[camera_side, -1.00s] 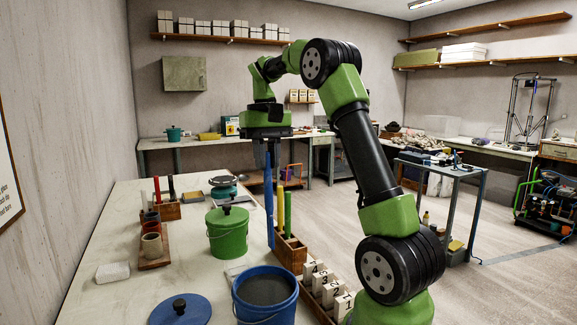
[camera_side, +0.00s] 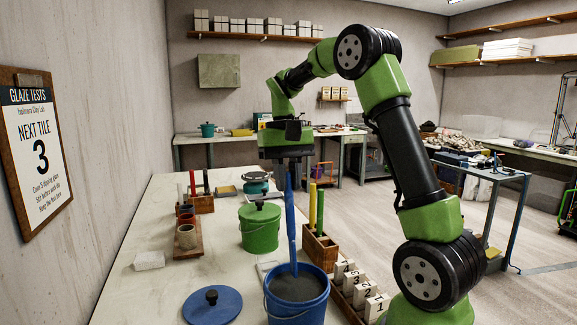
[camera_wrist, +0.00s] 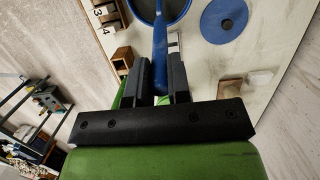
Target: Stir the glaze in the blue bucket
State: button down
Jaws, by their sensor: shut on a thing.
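The blue bucket (camera_side: 297,312) stands open at the front of the table, with dark grey glaze (camera_side: 298,287) inside. My gripper (camera_side: 290,166) is shut on a long blue stirrer (camera_side: 291,225) and holds it nearly upright. The stirrer's lower end overlaps the glaze near the far side of the bucket and seems to be in it; its depth is hidden. In the wrist view the stirrer (camera_wrist: 160,50) runs from between my fingers (camera_wrist: 160,82) to the bucket (camera_wrist: 172,8). The blue lid (camera_side: 212,306) lies flat on the table left of the bucket.
A lidded green bucket (camera_side: 260,228) stands behind. A wooden holder (camera_side: 320,252) with yellow and green sticks is close right of the stirrer, with numbered tiles (camera_side: 376,304) in front. Cups stand on a board (camera_side: 187,252) at left. A wall sign (camera_side: 37,150) shows a large 3.

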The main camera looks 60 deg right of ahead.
aim_at(292, 240)
jog(key=shift+s+a+f, duration=0.2)
jog(key=shift+f, duration=1.15)
jog(key=shift+s+a+f, duration=0.2)
jog(key=shift+f, duration=1.2)
jog(key=shift+s+a+f, duration=0.2)
jog(key=shift+f, duration=1.15)
jog(key=shift+s+a, duration=0.1)
jog(key=shift+a, duration=0.05)
